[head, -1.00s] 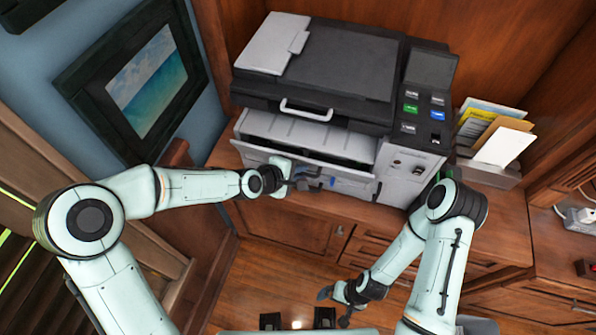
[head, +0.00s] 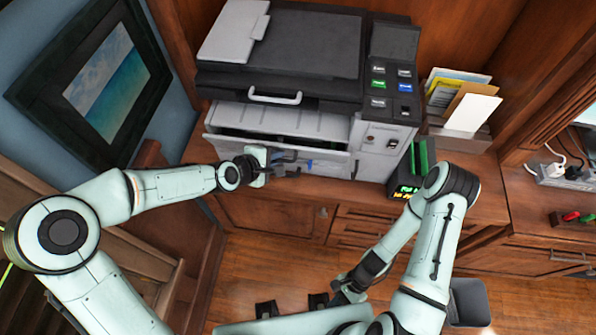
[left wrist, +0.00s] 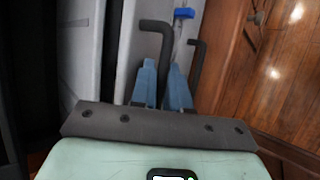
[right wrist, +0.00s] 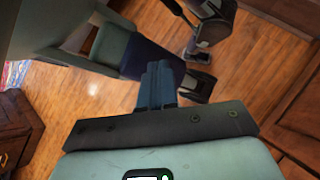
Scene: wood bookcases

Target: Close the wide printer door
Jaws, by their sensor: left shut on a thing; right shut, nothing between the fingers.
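The printer (head: 290,45) stands on the wood cabinet. Its wide front door (head: 225,146) is tilted slightly outward, with a dark gap (head: 240,133) along its top edge. My left gripper (head: 290,163) is at the door's front. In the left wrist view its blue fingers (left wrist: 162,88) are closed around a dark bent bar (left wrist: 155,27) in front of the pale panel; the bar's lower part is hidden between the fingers. My right gripper (right wrist: 158,85) is shut and empty, low over the floor, away from the printer.
A pale handle (head: 275,97) juts from the printer above the door. A black and green device (head: 420,165) stands right of the printer, with a paper holder (head: 475,137) behind it. A framed picture (head: 100,80) hangs at left.

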